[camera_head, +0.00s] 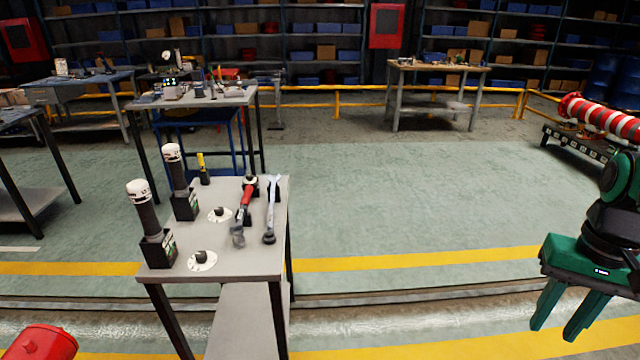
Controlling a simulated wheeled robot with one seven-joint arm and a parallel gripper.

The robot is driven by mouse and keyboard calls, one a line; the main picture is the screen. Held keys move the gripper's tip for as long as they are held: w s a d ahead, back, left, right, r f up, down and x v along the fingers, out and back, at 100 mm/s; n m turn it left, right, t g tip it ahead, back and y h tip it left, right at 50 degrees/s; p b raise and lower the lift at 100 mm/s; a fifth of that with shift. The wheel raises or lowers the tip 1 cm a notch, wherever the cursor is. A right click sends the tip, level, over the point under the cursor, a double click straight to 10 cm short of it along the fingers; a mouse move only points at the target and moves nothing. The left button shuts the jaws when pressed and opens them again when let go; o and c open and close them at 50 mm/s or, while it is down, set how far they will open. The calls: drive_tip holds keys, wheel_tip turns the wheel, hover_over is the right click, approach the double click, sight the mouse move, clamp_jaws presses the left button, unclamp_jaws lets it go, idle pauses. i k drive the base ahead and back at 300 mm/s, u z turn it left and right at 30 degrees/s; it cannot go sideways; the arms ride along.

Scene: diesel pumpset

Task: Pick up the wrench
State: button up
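A silver wrench (270,212) lies lengthwise near the right edge of a small grey table (228,262). A red-handled tool (245,203) lies just to its left, close beside it. My gripper (555,333) is at the right of the view, green, with its fingers pointing down. The two fingers stand apart, with nothing seen between them. The gripper is well to the right of the table, away from the wrench.
Two white-capped dark cylinders in black holders (152,226) (179,185) and a small yellow-topped item (203,168) stand on the table's left. Two white discs with dark knobs (202,260) (219,214) lie between. Green floor right of the table is clear.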

sight(273, 181)
drive_tip(key=z, duration=0.35)
drive_tip(key=i, duration=0.95)
drive_tip(key=u, duration=0.45)
drive_tip(key=i, duration=0.7)
drive_tip(key=u, duration=0.6)
